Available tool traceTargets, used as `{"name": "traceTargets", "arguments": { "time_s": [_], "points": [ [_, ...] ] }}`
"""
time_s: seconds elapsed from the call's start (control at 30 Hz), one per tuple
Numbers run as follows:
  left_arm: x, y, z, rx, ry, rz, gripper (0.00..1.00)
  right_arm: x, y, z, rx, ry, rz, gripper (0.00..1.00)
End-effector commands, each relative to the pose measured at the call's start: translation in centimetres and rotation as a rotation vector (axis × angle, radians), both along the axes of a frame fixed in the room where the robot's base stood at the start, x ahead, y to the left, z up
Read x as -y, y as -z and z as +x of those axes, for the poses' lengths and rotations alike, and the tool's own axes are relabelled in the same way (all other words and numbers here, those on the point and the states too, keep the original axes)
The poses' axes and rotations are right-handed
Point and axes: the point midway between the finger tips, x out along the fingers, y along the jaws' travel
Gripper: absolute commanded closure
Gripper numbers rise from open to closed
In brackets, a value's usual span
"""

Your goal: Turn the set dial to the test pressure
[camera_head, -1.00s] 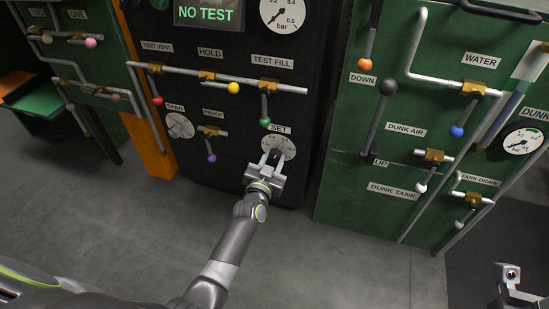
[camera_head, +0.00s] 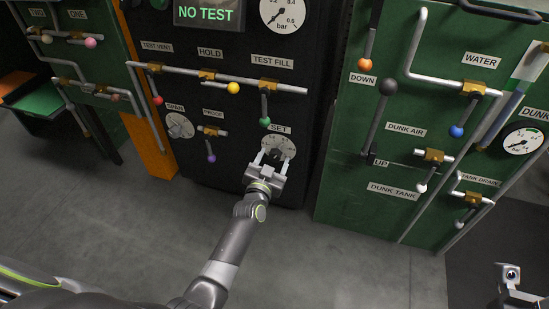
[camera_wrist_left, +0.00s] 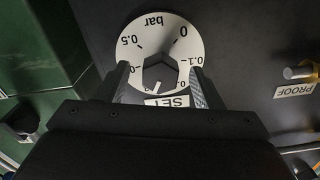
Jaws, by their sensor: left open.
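The set dial (camera_head: 280,146) is a round white scale low on the black panel, under a SET label (camera_head: 280,129). It also shows in the left wrist view (camera_wrist_left: 150,28), upside down, with a dark faceted knob (camera_wrist_left: 158,72) at its centre. My left gripper (camera_head: 271,157) is open at the dial, its fingers on either side of the knob. A gap shows between the knob and the fingers, which cover part of the scale. I cannot read the knob's setting. Part of my right gripper (camera_head: 512,273) shows at the lower right; its jaws are unclear.
The NO TEST display (camera_head: 209,13) and a bar gauge (camera_head: 289,12) are higher on the panel. The green-knobbed TEST FILL lever (camera_head: 265,121) hangs just above the dial; the purple-knobbed PROOF lever (camera_head: 211,157) is left. The grey floor (camera_head: 345,260) in front is clear.

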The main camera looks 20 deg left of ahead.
Motion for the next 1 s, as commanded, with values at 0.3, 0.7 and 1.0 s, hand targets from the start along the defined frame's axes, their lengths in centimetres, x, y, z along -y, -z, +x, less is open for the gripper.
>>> {"name": "traceTargets", "arguments": {
  "time_s": [0.3,0.7,1.0],
  "points": [
    [0.01,-0.03,0.01,-0.009,0.000,-0.292,0.40,0.00,-0.01,-0.01,0.001,0.000,0.000,0.64],
    [0.01,-0.02,0.01,-0.025,0.000,-0.744,0.40,0.00,-0.01,0.00,0.000,0.000,0.000,0.64],
    [0.00,-0.02,0.01,-0.035,0.000,-1.021,0.40,0.00,0.00,0.00,0.000,0.000,0.000,0.64]
  ]
}}
